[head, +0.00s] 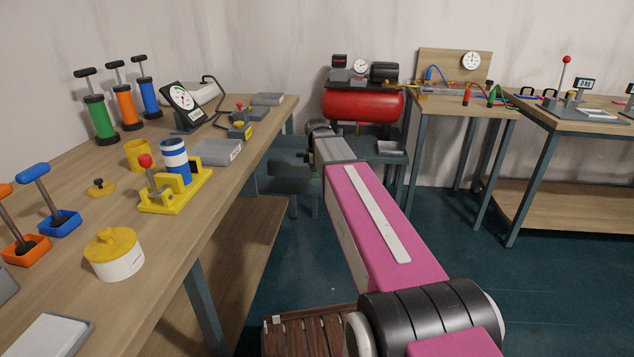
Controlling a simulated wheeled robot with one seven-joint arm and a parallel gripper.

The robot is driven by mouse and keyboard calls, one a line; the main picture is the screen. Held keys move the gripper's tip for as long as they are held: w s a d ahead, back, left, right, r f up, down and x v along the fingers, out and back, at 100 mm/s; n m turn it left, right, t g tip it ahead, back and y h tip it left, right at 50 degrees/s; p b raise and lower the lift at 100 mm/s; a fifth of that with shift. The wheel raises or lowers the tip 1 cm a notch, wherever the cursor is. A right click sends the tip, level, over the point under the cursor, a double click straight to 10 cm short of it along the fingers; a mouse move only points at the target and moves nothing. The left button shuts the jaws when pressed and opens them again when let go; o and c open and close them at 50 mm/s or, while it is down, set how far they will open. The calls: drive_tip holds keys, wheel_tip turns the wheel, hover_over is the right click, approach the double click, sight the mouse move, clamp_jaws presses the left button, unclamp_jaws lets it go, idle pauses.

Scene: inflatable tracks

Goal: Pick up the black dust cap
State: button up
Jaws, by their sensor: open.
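I cannot clearly make out a separate black dust cap in the head view. A small yellow disc with a dark knob (101,188) lies on the left workbench (215,200), but I cannot tell that it is the cap. My pink arm (385,225) reaches forward from the lower right, past the bench's right edge. Its grey forearm and dark wrist joint (319,128) are over the floor gap between the left bench and the red compressor. The gripper's fingers cannot be made out beyond the wrist.
The left bench holds several hand pumps (100,118), a dial gauge (182,106), a yellow clamp stand (176,192), grey trays (216,152) and a white pot with yellow lid (117,256). A red compressor (362,106) stands behind. Two more benches (466,104) are at right.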

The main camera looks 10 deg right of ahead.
wheel_tip(320, 180, down, 2)
drive_tip(key=shift+f, duration=0.2)
drive_tip(key=c, duration=1)
